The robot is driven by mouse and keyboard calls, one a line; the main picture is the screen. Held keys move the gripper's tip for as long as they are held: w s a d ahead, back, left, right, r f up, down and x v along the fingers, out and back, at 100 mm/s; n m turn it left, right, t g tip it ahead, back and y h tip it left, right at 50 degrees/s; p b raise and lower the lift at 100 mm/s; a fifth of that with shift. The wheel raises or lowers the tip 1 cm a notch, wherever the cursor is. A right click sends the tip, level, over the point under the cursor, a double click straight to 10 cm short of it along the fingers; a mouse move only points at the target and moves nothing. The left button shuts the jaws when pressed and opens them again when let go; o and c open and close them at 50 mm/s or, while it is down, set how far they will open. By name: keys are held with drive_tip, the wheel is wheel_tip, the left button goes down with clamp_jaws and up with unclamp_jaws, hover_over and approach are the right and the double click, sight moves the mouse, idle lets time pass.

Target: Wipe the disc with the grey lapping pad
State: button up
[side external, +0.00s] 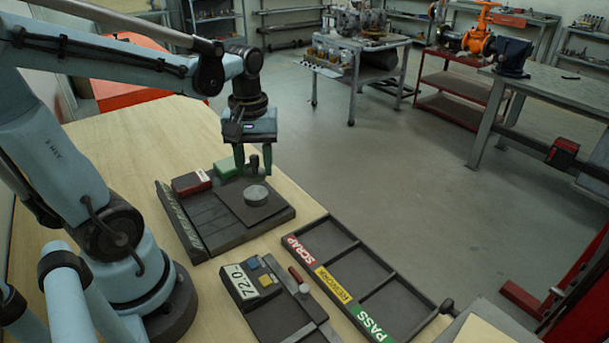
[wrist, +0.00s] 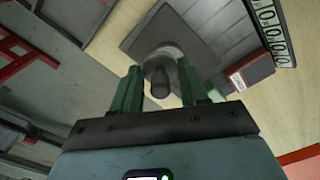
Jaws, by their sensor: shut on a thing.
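The disc (side external: 256,195) is a light grey, short cylinder lying flat on the dark square plate (side external: 236,207) of the grey fixture board. My gripper (side external: 254,168) points down just behind and above the disc. Its green fingers are shut on the grey lapping pad, whose dark rounded knob (side external: 253,162) shows between the fingertips. In the wrist view the knob (wrist: 160,85) stands between the fingers, in front of a lighter grey round shape. That view does not show clearly where the pad ends and the disc begins.
A red box (side external: 191,183) and a green block (side external: 225,168) sit at the board's back. A tray (side external: 360,269) marked SCRAP, REWORK and PASS lies to the right. A gauge reading 72.0 (side external: 242,281) is in front. Bare wood lies behind the board.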

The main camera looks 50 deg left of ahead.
sight(249, 192)
wheel_tip(249, 192, down, 6)
drive_tip(key=shift+a+f, duration=0.25)
drive_tip(key=shift+a, duration=0.45)
drive_tip(key=shift+c, duration=0.4)
drive_tip(key=shift+s+a+r, duration=0.1)
drive_tip(key=shift+s+a, duration=0.05)
drive_tip(key=shift+a, duration=1.05)
drive_tip(key=d, duration=0.4)
drive_tip(key=shift+a+r, duration=0.1)
drive_tip(key=shift+r, duration=3.95)
